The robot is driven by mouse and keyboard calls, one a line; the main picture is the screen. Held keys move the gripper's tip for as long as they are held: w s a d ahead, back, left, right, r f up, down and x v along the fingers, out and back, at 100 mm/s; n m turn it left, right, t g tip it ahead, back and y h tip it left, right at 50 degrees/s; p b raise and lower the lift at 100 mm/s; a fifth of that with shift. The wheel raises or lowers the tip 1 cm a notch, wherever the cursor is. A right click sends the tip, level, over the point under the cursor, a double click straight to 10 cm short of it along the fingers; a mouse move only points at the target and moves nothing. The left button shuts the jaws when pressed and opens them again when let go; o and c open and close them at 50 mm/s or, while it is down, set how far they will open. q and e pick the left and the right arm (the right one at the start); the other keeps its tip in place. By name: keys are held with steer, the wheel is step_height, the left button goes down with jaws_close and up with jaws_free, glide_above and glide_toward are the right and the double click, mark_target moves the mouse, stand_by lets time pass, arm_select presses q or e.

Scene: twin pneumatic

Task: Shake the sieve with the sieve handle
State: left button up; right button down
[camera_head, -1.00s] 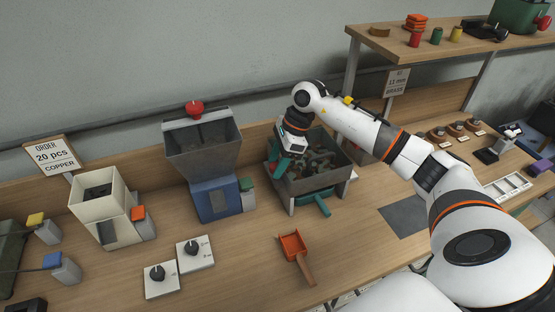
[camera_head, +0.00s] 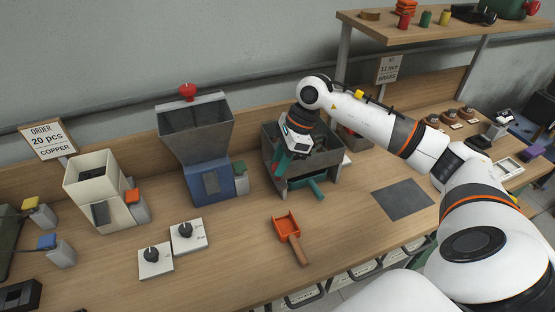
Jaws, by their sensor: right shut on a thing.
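The sieve (camera_head: 333,158) is a dark grey open box on a stand at the back of the bench. My right gripper (camera_head: 281,162) comes down over its left front corner. It is shut on the teal sieve handle (camera_head: 277,169), which is mostly covered by the gripper. A second teal handle (camera_head: 317,189) sticks out low at the front of the stand. The sieve's inside is partly hidden by my right wrist, and its contents are hard to make out. My left gripper is not in view.
A hopper on a blue base (camera_head: 211,184) stands to the left, with a cream dispenser (camera_head: 95,190) beyond it. An orange scoop (camera_head: 287,229) and two knob plates (camera_head: 187,235) lie in front. A dark mat (camera_head: 403,199) lies to the right. Clear bench surrounds the scoop.

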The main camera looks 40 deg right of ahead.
steer(key=shift+w, duration=0.25)
steer(key=c, duration=1.4)
jaws_free()
steer(key=shift+c, duration=0.2)
steer(key=o, duration=0.3)
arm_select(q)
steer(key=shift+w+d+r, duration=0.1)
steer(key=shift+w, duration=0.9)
arm_select(e)
steer(key=shift+o, duration=0.2)
steer(key=shift+d, duration=0.1)
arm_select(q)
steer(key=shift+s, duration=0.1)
arm_select(e)
steer(key=shift+r, duration=0.1)
